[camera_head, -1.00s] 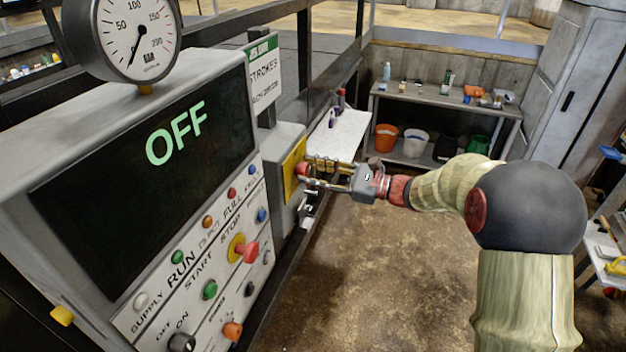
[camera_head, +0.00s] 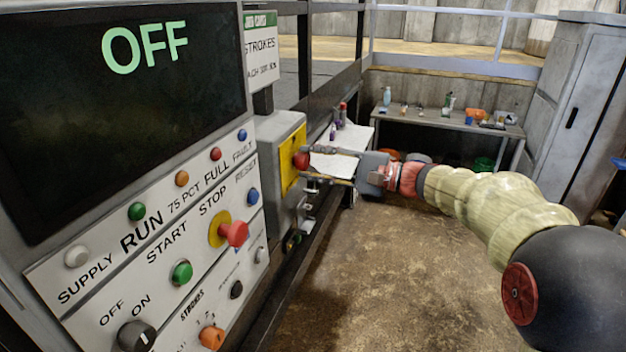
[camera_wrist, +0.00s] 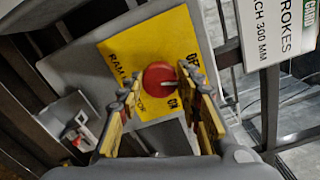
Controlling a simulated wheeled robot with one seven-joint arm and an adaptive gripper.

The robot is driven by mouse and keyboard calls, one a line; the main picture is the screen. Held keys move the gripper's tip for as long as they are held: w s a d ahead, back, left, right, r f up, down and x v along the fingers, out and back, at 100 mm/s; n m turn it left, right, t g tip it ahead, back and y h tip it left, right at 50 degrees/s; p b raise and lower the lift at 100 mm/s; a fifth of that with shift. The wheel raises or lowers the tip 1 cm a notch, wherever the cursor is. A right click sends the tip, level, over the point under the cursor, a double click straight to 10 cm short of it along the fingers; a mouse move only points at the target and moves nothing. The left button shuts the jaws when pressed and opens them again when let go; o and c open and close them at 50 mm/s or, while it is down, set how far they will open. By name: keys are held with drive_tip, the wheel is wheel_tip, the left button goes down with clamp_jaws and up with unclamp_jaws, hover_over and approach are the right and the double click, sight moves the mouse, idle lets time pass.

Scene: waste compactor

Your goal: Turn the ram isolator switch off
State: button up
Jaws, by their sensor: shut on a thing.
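The ram isolator switch is a red round knob (camera_head: 301,161) on a yellow plate (camera_head: 288,172), on the side of a grey box. In the wrist view the red knob (camera_wrist: 159,76) sits between my fingertips, and my gripper (camera_wrist: 162,84) is shut on it. The yellow plate (camera_wrist: 125,55) carries partly hidden lettering, with OFF towards the upper right and ON lower down. A pale bar on the knob points to the right, roughly between these words. My gripper (camera_head: 312,166) comes in from the right in the head view.
A control panel with an OFF screen (camera_head: 120,110), several buttons and a red stop button (camera_head: 234,233) stands at left. A STROKES sign (camera_head: 262,60) rises behind the box. A bench (camera_head: 450,122) stands at the back. The floor (camera_head: 380,260) below my arm is clear.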

drive_tip(key=n+b, duration=0.1)
drive_tip(key=b, duration=0.1)
drive_tip(key=n+b, duration=0.1)
drive_tip(key=shift+f+n+b, duration=0.3)
drive_tip(key=shift+n+b, duration=0.05)
drive_tip(key=shift+n, duration=0.05)
drive_tip(key=shift+r+n+b, duration=0.1)
drive_tip(key=shift+n+b, duration=0.4)
drive_tip(key=shift+b, duration=0.2)
drive_tip(key=o, duration=1)
drive_tip(key=shift+r, duration=0.1)
drive_tip(key=shift+o, duration=0.7)
drive_tip(key=v, duration=1.2)
